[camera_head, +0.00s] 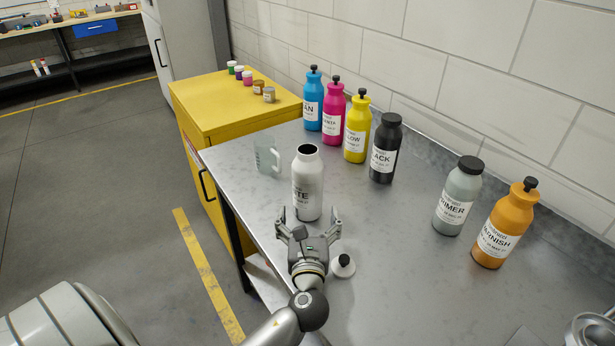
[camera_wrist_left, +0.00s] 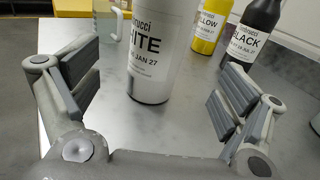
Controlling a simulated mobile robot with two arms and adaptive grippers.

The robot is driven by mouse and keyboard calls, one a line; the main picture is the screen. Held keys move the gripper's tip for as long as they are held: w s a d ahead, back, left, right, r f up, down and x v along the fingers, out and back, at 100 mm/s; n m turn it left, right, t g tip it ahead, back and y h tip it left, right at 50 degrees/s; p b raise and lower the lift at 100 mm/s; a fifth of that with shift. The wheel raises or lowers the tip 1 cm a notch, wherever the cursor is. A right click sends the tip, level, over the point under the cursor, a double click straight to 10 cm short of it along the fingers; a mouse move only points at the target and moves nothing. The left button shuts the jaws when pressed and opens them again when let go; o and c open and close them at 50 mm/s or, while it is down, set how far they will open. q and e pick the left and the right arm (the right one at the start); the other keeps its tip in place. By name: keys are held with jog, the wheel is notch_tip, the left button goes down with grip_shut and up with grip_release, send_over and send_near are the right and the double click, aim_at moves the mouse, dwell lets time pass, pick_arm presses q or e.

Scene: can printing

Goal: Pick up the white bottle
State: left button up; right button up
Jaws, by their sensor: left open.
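The white bottle (camera_head: 308,184) stands upright on the grey metal table (camera_head: 375,270), with its top open and dark inside. Its label also shows in the left wrist view (camera_wrist_left: 152,62), where its upper part is cut off. My left gripper (camera_head: 308,217) is open just in front of the bottle. In the left wrist view its two fingers (camera_wrist_left: 155,92) stand wide apart, with the bottle beyond and between them, not gripped. A white cap (camera_head: 343,266) lies on the table beside my gripper.
A clear measuring cup (camera_head: 267,160) stands left behind the white bottle. Blue (camera_head: 313,102), magenta (camera_head: 332,118), yellow (camera_head: 357,130) and black (camera_head: 385,152) bottles line the wall side. Grey (camera_head: 457,198) and orange (camera_head: 504,228) bottles stand to the right. The table's left edge is close.

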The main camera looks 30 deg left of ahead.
aim_at(308, 196)
pick_arm(q)
jog(key=x, duration=0.3)
jog(key=shift+r+p, duration=0.3)
jog(key=shift+w+a+f, duration=0.1)
jog(key=shift+w+a, duration=0.1)
jog(key=shift+w, duration=0.1)
jog(key=shift+w+a, duration=0.2)
jog(key=shift+w, duration=0.05)
jog(key=p+x, duration=0.1)
jog(key=x, duration=0.3)
jog(key=shift+w+a+f, duration=0.1)
jog(key=shift+w+a, duration=0.15)
jog(key=shift+w, duration=0.1)
jog(key=shift+s, duration=0.1)
jog(key=c, duration=1.7)
jog(key=shift+c, duration=0.3)
pick_arm(e)
jog(key=s, duration=0.1)
jog(key=s+d+r, duration=0.1)
jog(key=s+r, duration=0.1)
jog(key=shift+d, duration=0.35)
